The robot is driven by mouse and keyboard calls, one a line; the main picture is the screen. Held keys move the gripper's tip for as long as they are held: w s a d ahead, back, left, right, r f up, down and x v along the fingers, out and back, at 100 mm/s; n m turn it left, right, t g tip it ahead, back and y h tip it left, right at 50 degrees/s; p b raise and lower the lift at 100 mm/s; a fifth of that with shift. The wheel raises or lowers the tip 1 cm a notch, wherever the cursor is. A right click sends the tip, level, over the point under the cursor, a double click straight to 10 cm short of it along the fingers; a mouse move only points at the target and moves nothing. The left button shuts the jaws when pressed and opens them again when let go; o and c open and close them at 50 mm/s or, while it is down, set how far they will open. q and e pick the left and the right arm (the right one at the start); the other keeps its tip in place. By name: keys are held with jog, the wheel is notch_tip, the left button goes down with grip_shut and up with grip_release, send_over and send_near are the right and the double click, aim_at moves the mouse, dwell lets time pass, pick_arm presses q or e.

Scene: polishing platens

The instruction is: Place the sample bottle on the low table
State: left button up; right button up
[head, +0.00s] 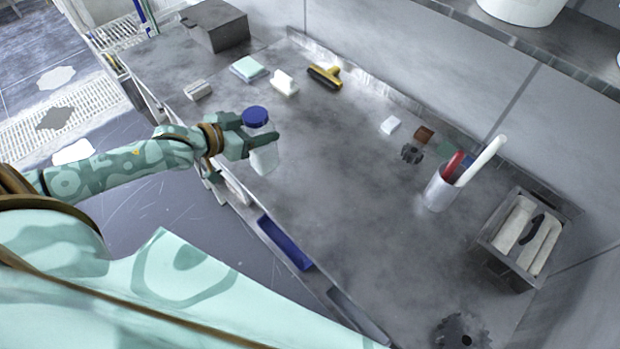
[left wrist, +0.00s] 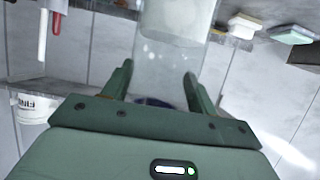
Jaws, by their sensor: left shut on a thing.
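The sample bottle (head: 263,158), clear with a blue cap, is upright in my left gripper (head: 261,138) at the left edge of the grey metal table (head: 330,190). I cannot tell whether the bottle's base touches the table. In the left wrist view the two green fingers of the left gripper (left wrist: 160,78) are on both sides of the clear bottle (left wrist: 170,50); its base is cut off at the top and its cap is mostly hidden behind the gripper body. Whether this table is the low one is unclear. My right gripper is not in view.
Small blocks (head: 248,69) and a yellow-black brush (head: 325,76) lie at the back left. A cup (head: 439,191) with red and white tools and a grey tray (head: 486,244) with white rolls stand at the right. The table's middle is clear.

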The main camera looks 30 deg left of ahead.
aim_at(250, 109)
pick_arm(q)
jog(key=a, duration=0.1)
jog(key=w+a+r, duration=0.1)
jog(key=a+r, duration=0.1)
jog(key=shift+w+a+r, duration=0.15)
jog(key=shift+w+a, duration=0.1)
jog(key=shift+w, duration=0.15)
jog(key=shift+w+d, duration=0.15)
jog(key=shift+w, duration=0.1)
jog(key=w+d+f+b, duration=0.4)
jog(key=d+f+b, duration=0.1)
jog(key=d+f, duration=0.7)
jog(key=shift+w+d+f, duration=0.15)
jog(key=shift+d+f, duration=0.1)
jog(key=shift+f, duration=0.05)
jog(key=o, duration=1.2)
jog(key=shift+f, duration=0.15)
jog(key=o, duration=0.3)
